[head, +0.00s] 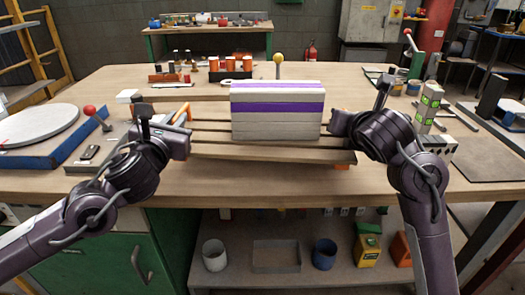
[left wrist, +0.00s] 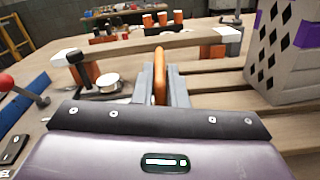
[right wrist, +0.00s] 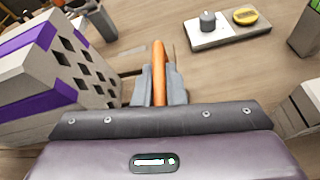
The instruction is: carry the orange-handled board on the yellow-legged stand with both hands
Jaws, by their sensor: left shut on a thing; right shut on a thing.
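The slatted wooden board (head: 270,154) lies level near the table's front edge, between my two grippers. A large pale hollow brick with purple bands (head: 277,115) sits upright on it. My left gripper (left wrist: 160,88) is shut on the board's left orange handle (left wrist: 160,65), which also shows in the head view (head: 183,115). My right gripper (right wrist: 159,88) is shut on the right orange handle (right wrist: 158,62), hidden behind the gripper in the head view. I cannot make out a yellow-legged stand, nor whether the board rests on something or hangs just above it.
A white round disc on a blue base (head: 40,124) is at the left. A shelf below holds cans and a tray (head: 276,255).

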